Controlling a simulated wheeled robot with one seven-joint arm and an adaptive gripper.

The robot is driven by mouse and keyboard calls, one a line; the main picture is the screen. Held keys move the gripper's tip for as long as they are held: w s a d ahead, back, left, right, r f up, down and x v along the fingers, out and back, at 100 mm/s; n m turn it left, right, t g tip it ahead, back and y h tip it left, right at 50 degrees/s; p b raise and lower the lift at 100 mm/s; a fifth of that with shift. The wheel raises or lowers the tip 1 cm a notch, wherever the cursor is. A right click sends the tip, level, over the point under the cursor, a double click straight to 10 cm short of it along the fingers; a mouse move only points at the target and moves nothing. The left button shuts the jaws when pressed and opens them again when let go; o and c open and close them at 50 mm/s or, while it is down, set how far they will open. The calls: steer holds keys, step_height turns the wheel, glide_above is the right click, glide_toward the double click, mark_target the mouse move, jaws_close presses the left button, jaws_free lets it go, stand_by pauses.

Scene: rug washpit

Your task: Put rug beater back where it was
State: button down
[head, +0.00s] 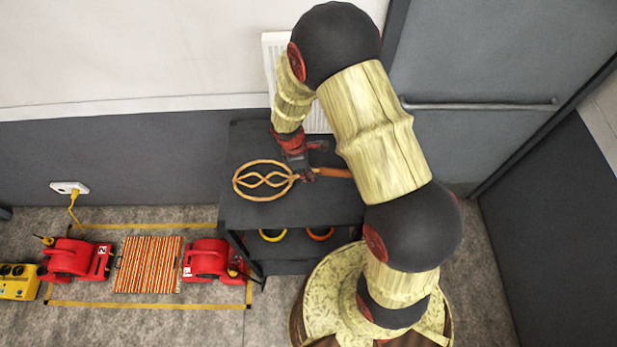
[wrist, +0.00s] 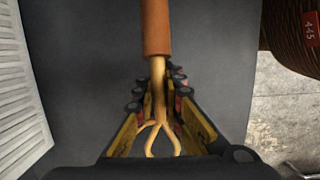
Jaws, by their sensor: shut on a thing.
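The rug beater (head: 262,181) has a looped tan cane head and an orange-brown handle. In the head view it is over the top of the dark shelf unit (head: 245,140), head to the left and handle to the right. My gripper (head: 309,174) is shut on its neck, just past the loops. In the wrist view the handle (wrist: 156,28) points up the picture, and the neck runs between the fingers of my gripper (wrist: 158,85). Whether the beater touches the shelf top or hangs just above it I cannot tell.
A white radiator (head: 275,52) is on the wall behind the shelf unit. Yellow and orange rings (head: 273,236) show on its lower shelf. Red blowers (head: 208,258) and a striped rug (head: 148,264) lie left, inside yellow floor tape. A grey door (head: 500,60) stands right.

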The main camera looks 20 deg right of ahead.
step_height(320, 180, down, 2)
steer(key=shift+w+f, duration=0.1)
steer(key=c, duration=2.4)
jaws_free()
steer(key=shift+f, duration=0.15)
steer(key=o, duration=0.5)
